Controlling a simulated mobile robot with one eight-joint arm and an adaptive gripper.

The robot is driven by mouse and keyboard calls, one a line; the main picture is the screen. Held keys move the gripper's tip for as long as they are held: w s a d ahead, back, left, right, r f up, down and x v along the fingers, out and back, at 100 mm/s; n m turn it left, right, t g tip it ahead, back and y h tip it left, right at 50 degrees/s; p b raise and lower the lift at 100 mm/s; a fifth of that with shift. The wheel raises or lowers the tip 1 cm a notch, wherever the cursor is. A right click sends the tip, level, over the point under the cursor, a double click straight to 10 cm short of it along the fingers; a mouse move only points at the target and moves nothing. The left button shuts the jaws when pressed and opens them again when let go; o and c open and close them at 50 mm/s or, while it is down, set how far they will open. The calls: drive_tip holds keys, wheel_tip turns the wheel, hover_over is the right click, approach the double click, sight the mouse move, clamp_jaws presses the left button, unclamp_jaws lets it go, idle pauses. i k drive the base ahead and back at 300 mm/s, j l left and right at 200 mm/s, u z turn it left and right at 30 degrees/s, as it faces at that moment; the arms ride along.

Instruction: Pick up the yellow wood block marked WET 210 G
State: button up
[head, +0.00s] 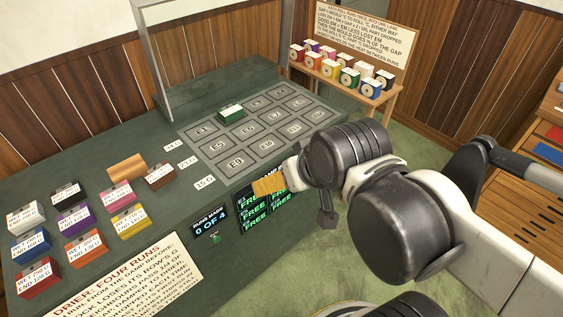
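My gripper (279,184) is over the table's right front edge, well to the right of that block. A golden wood-grained piece (268,187) shows at the gripper's tip. I cannot tell whether it is held, and the fingers are mostly hidden by my wrist.
Close around the yellow block are pink (117,195), purple (74,219) and orange (84,247) blocks. An unlabelled wood-coloured block (128,167) lies behind. A green block (231,114) sits on the numbered grey grid (237,160). A clear upright panel (200,60) stands at the back.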

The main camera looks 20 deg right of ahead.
sight(134, 219)
drive_tip(key=k+j+u, duration=0.2)
drive_tip(key=u, duration=0.2)
drive_tip(key=k+j+u, duration=0.15)
drive_tip(key=j+u, duration=0.2)
drive_tip(key=k+j+u, duration=0.15)
drive_tip(key=j+u, duration=0.25)
